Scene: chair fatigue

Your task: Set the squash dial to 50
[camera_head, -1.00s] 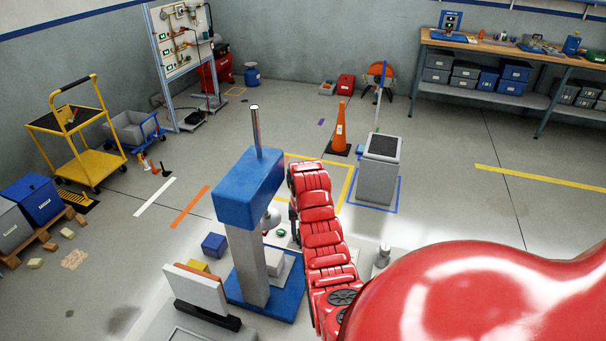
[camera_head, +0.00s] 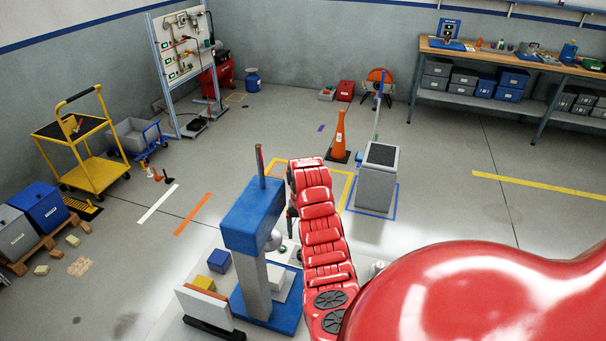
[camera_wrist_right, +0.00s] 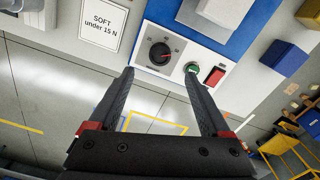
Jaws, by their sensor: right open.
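The dial (camera_wrist_right: 160,54) is a round black knob with a red pointer mark on a white control panel (camera_wrist_right: 182,82). In the head view my red right arm reaches toward the blue press (camera_head: 252,213) and hides the panel. My left gripper is not in view.
A sign reading "SOFT under 15 N" (camera_wrist_right: 103,24) lies left of the panel. A dark blue block (camera_wrist_right: 284,60) is to its right. In the head view a grey pedestal (camera_head: 376,185) and an orange cone (camera_head: 340,135) stand beyond my arm.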

